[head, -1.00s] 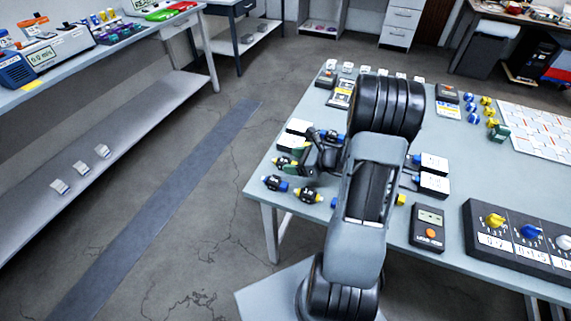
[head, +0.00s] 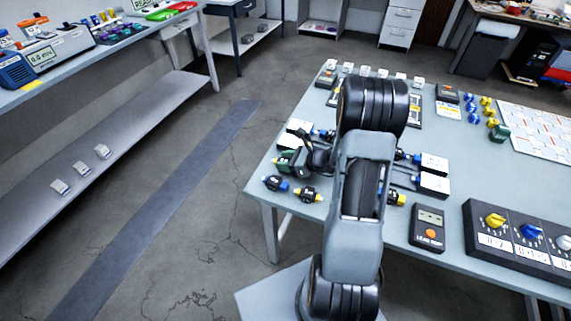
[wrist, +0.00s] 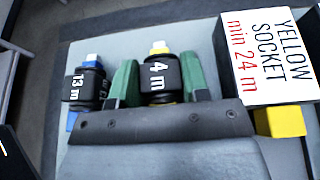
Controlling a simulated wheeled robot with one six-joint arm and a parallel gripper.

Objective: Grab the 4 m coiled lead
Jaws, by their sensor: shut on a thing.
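The 4 m coiled lead (wrist: 161,88) is a black coil with a yellow end. In the wrist view it sits between the two green fingers of my gripper (wrist: 158,76), which is shut on it. In the head view my gripper (head: 291,162) is low at the left edge of the table; it and my arm hide most of the lead. A 13 m coiled lead (wrist: 87,87) with a blue end lies just left of the left finger.
A "YELLOW SOCKET min 24 m" label block (wrist: 268,55) stands close to the right finger. Other leads (head: 307,194) lie on the table nearby. A handheld tester (head: 427,229) and a dial panel (head: 520,243) are to the right. The floor left of the table is clear.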

